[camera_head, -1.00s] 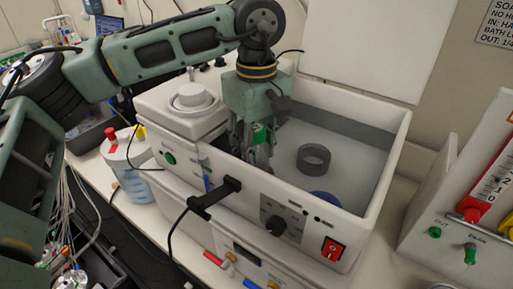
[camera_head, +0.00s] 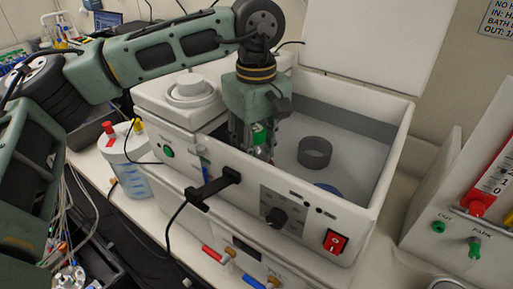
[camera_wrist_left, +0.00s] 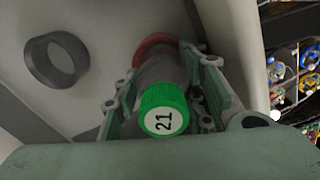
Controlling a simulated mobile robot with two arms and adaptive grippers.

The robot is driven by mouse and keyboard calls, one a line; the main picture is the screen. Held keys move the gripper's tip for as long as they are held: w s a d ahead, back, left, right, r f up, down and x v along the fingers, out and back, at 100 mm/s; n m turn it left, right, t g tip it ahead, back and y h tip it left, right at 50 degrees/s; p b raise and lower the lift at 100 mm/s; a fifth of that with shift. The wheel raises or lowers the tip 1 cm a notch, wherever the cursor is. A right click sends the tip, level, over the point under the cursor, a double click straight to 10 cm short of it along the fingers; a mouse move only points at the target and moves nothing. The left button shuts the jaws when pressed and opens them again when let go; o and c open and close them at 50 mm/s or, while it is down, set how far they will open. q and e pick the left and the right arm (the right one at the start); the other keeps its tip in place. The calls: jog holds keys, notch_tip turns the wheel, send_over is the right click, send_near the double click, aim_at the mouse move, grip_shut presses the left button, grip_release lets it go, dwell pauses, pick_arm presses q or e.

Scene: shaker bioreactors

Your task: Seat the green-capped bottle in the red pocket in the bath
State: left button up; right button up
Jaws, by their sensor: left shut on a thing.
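My left gripper (camera_head: 254,142) points down into the white bath (camera_head: 389,160) near its front left wall. It is shut on the green-capped bottle (camera_head: 261,136). In the left wrist view the green cap (camera_wrist_left: 164,108) bears the number 21, and the grey bottle body (camera_wrist_left: 163,71) is between the fingers. The red pocket (camera_wrist_left: 153,42) shows as a red rim at the bottle's far end; the bottle hides much of it. I cannot tell whether the bottle's base is inside the ring or above it. The bath's front wall hides the fingertips in the head view. My right gripper is not in view.
A dark grey ring pocket (camera_head: 314,152) and a blue pocket (camera_head: 327,188) stand on the bath floor to the right. The bath's front wall with knob and red switch (camera_head: 336,242) is close to the gripper. The bath's back right floor is clear.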

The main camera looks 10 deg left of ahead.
aim_at(258, 127)
pick_arm(q)
jog(key=shift+f+b, duration=0.55)
jog(key=shift+f, duration=0.25)
jog(key=shift+s+f, duration=0.1)
jog(key=o, duration=1.2)
jog(key=shift+s+f, duration=0.1)
jog(key=shift+f, duration=0.1)
jog(key=shift+o, duration=0.8)
jog(key=shift+w+d+f, duration=0.1)
jog(key=shift+w+d, duration=0.05)
jog(key=shift+w, duration=0.05)
notch_tip(258, 127, up, 13)
jog(key=shift+w+f, duration=0.1)
jog(key=shift+f, duration=0.1)
